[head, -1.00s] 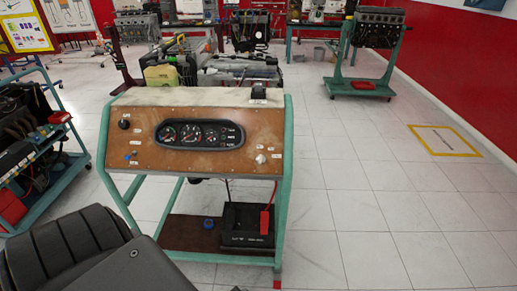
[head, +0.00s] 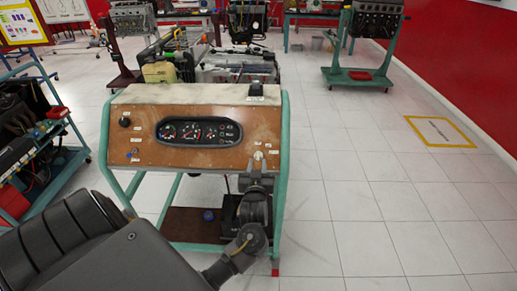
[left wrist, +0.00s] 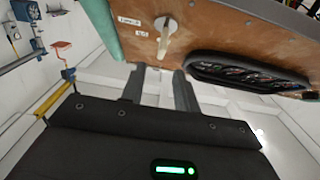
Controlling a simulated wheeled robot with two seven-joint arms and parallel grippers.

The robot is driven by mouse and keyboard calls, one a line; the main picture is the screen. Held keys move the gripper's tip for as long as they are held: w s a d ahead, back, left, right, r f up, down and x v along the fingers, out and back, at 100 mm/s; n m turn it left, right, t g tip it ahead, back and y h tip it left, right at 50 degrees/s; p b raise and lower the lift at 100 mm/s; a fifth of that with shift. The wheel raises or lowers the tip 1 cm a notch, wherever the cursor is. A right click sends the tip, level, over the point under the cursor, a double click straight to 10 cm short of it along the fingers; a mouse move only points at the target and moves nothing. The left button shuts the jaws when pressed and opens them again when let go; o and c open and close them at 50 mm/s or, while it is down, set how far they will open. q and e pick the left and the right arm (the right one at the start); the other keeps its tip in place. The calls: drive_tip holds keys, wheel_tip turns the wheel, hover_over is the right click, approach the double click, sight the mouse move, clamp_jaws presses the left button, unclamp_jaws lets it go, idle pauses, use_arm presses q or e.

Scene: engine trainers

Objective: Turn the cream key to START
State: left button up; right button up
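The cream key (head: 258,156) sits on the right part of the brown instrument panel (head: 190,168), with small white labels around it. In the left wrist view the key (left wrist: 165,35) is a pale lever standing out from the panel. My left gripper (head: 258,178) is just below the key in the head view. In the left wrist view its two fingers (left wrist: 160,80) are apart with nothing between them, and the key lies beyond their tips. My right gripper does not show.
The panel is on a teal-framed stand (head: 284,150); a gauge cluster (head: 198,132) is left of the key. A dark box (head: 228,210) on the stand's lower shelf is partly hidden by my arm.

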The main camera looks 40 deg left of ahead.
sight(258, 153)
use_arm(q)
drive_tip(key=p+x, duration=0.1)
drive_tip(key=x, duration=0.8)
drive_tip(key=shift+c, duration=0.3)
clamp_jaws()
